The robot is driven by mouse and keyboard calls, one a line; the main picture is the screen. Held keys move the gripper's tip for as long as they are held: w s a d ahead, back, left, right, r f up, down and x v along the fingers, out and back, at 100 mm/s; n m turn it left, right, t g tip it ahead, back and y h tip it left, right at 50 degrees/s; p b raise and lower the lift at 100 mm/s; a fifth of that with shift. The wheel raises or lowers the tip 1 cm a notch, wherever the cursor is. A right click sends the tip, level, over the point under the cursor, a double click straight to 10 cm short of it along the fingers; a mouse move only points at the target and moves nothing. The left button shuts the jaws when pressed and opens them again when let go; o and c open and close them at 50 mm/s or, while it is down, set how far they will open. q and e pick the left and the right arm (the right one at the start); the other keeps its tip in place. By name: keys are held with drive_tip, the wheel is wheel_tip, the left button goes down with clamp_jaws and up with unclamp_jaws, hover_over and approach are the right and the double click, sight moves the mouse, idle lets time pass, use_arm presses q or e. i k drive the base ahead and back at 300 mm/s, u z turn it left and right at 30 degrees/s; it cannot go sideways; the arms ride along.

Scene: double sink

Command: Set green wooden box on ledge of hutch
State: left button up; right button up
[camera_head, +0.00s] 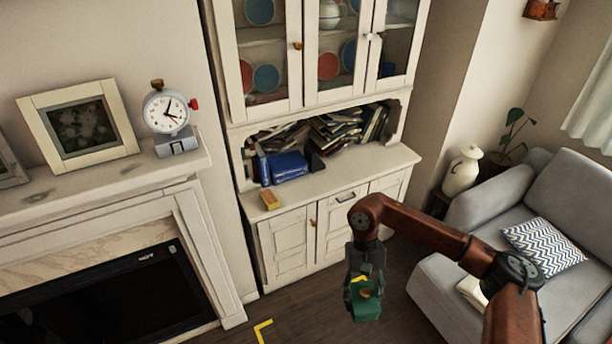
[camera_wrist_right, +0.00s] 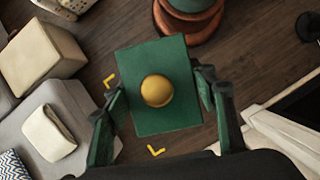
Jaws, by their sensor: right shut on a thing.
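The green wooden box (camera_wrist_right: 137,108) has a round golden knob (camera_wrist_right: 157,90) on its face. My right gripper (camera_wrist_right: 158,108) is shut on it, with a finger at each side. In the head view the box (camera_head: 367,309) hangs below the right gripper (camera_head: 364,288), above the floor and in front of the hutch. The white hutch stands against the wall, and its ledge (camera_head: 335,179) runs below the glass doors. The box is apart from the ledge and lower in the picture. My left gripper is not in view.
More books (camera_head: 345,125) fill the niche behind. A grey sofa (camera_head: 470,260) stands at right, a fireplace mantel (camera_head: 90,190) at left.

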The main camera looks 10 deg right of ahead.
sight(297, 190)
drive_tip(key=u, duration=0.5)
drive_tip(key=i, duration=2.15)
